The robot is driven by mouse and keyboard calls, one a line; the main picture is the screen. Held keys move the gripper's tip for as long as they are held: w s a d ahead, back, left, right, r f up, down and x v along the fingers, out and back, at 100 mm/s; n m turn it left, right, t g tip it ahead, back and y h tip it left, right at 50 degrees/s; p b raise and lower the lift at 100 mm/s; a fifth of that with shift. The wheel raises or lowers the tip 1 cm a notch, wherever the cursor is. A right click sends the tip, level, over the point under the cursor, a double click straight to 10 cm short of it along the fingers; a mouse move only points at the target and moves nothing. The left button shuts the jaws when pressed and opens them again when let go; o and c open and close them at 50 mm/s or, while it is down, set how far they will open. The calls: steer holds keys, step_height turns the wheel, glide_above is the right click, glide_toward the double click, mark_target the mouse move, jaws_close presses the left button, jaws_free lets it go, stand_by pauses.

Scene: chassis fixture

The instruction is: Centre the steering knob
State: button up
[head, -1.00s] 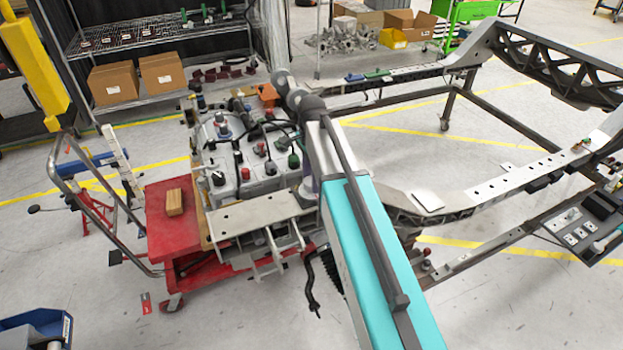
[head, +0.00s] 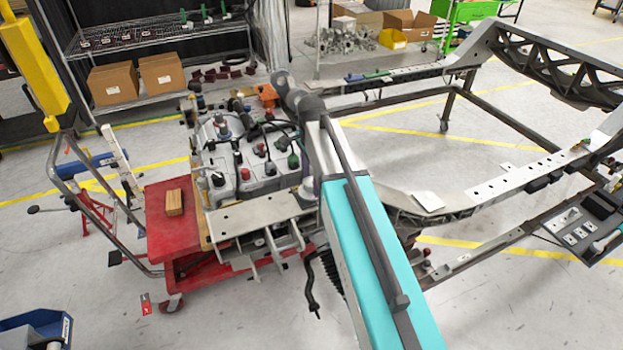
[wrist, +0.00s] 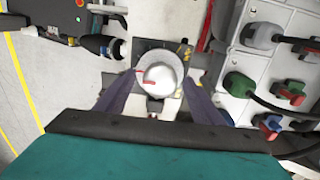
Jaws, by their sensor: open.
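In the wrist view, a pale round knob (wrist: 160,78) with red marks sits on a grey round base, seen from above. One red mark is on the knob and another lies at its left side; whether they line up is hard to tell. My gripper (wrist: 163,88) is open, with one dark purple-grey finger on each side of the knob. Whether either finger touches it cannot be told. In the head view, my arm covers most of the gripper, and I cannot make out the knob.
Grey battery-like blocks with coloured plugs (wrist: 240,83) stand close on the right in the wrist view. A black cylindrical connector (wrist: 98,45) is at upper left. In the head view, the chassis frame (head: 485,190) extends right and a red cart (head: 168,235) stands left.

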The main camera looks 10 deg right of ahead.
mark_target(312, 181)
steer(key=shift+r, duration=0.15)
step_height(312, 181, up, 14)
steer(key=b, duration=0.3)
steer(key=shift+f, duration=0.25)
stand_by(0.4)
steer(key=shift+f, duration=0.1)
stand_by(0.4)
